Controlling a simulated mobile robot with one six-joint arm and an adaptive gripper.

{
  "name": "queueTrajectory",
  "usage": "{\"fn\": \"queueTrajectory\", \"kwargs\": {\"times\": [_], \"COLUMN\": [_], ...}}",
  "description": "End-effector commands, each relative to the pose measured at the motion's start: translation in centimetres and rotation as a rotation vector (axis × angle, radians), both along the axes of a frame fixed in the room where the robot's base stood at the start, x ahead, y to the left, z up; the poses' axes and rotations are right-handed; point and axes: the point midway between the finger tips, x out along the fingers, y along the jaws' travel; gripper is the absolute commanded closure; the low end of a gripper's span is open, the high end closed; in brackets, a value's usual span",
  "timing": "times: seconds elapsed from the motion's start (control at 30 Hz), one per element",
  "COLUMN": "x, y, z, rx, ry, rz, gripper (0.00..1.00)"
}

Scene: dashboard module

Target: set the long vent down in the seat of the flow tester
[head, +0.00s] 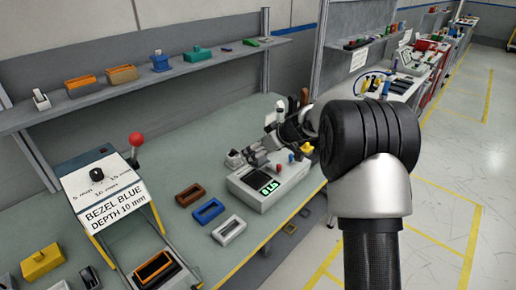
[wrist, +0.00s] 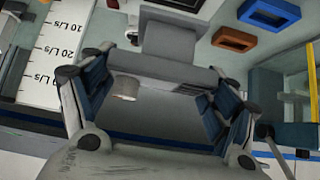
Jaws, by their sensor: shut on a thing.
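The flow tester (head: 268,190) is a pale grey box with a green lit display, standing near the bench's front edge. My gripper (head: 262,152) is over its back part, reached from the right. In the wrist view my gripper (wrist: 155,100) has its blue-padded fingers on either side of a grey long vent (wrist: 165,68), a wide bar with a block rising from its middle. It is shut on this vent. The seat of the tester is hidden behind the gripper and vent, and I cannot tell whether the vent touches it. A white scale marked in L/s (wrist: 50,50) is at left.
Brown (head: 190,195), blue (head: 208,211) and grey (head: 229,229) bezels lie left of the tester. A bezel depth sign with a dial (head: 105,190) stands further left. A shelf (head: 150,85) with several parts runs behind. The floor at right is clear.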

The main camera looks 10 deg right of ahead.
Motion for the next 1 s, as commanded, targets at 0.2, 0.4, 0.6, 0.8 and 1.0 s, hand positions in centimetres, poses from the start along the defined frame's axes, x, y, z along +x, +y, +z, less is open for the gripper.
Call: {"fn": "queueTrajectory", "kwargs": {"times": [0.2, 0.4, 0.6, 0.8, 1.0], "x": [0.0, 0.0, 0.0, 0.0, 0.0], "y": [0.0, 0.0, 0.0, 0.0, 0.0], "z": [0.1, 0.0, -0.8, -2.5, -4.3], "rx": [0.000, -0.001, 0.000, 0.000, 0.000], "ry": [-0.001, -0.003, -0.001, -0.001, -0.001], "rz": [0.001, 0.001, 0.001, 0.001, 0.001], "gripper": [0.48, 0.48, 0.48, 0.48, 0.48]}}
